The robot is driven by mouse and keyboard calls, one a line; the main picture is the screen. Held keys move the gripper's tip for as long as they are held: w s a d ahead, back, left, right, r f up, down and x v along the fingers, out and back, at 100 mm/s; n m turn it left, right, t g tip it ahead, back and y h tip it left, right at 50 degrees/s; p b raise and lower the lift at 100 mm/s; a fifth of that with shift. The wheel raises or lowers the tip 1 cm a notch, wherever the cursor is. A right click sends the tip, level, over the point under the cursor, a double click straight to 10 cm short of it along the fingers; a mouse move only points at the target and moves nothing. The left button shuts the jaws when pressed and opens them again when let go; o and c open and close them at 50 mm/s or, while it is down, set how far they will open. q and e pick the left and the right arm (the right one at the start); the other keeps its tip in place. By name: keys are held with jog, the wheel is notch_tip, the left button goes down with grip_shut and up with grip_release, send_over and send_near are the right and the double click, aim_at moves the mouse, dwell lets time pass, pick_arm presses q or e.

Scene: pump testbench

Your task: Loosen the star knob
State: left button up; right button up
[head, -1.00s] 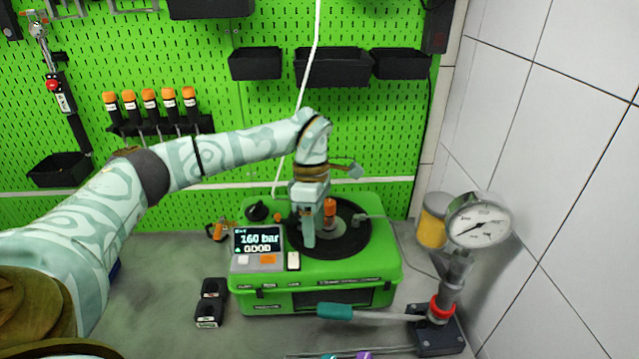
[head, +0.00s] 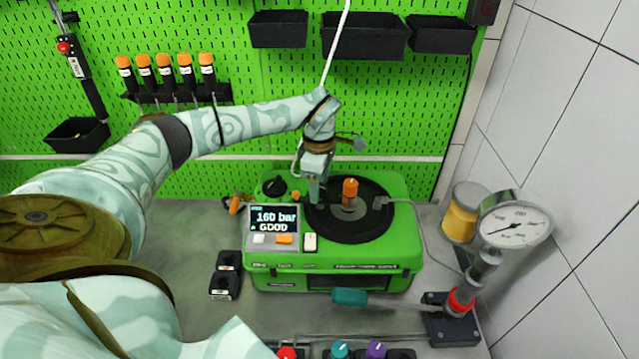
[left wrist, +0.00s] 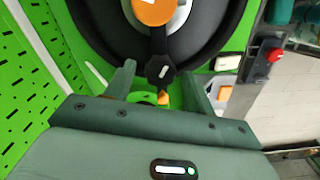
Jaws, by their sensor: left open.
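The star knob (left wrist: 160,73) is black and lobed, at the rim of the round black disc, in the left wrist view. In that picture it lies between the fingertips of my left gripper (left wrist: 162,75), with a gap to each finger. I cannot tell the height between fingers and knob. In the head view my left gripper (head: 314,193) points down at the left edge of the disc (head: 375,226) and hides the knob. The gripper is open and empty. My right gripper is not in view.
An orange-topped post (head: 350,190) stands at the disc's middle. The green unit carries a display (head: 274,219), switches and a black dial (head: 272,187). A pressure gauge (head: 515,224) and a teal-handled lever (head: 350,297) stand at the right and front.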

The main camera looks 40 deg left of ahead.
pick_arm(q)
jog(key=shift+d+f, duration=0.2)
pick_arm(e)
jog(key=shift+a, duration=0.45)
pick_arm(q)
jog(key=shift+a, duration=0.15)
jog(key=c, duration=1)
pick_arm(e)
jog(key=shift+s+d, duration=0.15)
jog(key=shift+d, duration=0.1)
